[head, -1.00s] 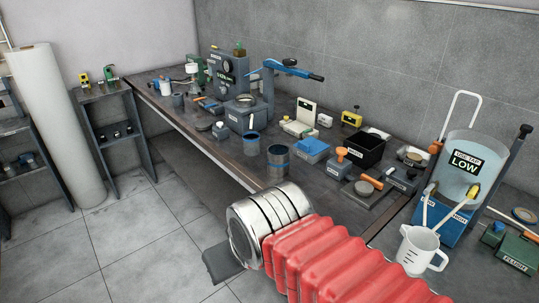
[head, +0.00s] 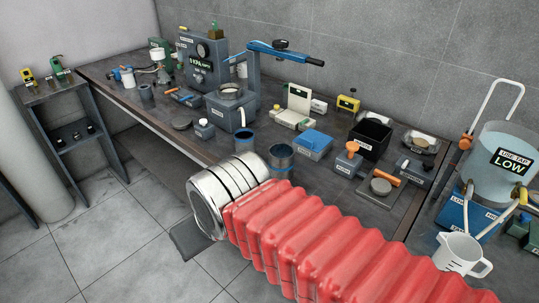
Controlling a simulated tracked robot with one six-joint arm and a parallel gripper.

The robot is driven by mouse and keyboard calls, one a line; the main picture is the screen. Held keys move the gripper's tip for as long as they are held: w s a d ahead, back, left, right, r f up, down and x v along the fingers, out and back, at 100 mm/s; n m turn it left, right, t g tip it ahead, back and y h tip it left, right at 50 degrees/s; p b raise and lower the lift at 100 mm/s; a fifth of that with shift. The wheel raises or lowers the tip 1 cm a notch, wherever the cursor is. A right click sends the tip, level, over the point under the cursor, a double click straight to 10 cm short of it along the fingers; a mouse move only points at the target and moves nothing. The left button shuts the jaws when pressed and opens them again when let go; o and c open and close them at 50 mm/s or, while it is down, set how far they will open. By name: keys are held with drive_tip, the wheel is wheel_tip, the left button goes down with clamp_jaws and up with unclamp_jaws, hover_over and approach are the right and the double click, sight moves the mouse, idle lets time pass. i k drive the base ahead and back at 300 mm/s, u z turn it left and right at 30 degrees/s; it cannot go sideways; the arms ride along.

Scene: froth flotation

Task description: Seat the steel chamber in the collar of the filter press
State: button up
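The filter press (head: 245,106) appears to be the grey unit at the back centre of the bench. A round collar (head: 231,91) is on its top, beside a post with a blue lever. I cannot tell for certain which thing is the steel chamber. My arm, silver with red ribbed sleeve, crosses the foreground. My gripper does not show; the arm may hide it.
A grey gauge unit (head: 202,68) stands behind the press. A black bin (head: 371,137), blue box (head: 313,144) and orange-handled tools crowd the bench's right. A jug (head: 461,253) and water tank (head: 500,158) are at far right. A dark plate (head: 190,239) shows below my arm.

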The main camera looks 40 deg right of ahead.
sight(231, 112)
drive_tip(key=i, duration=1)
drive_tip(key=z, duration=1)
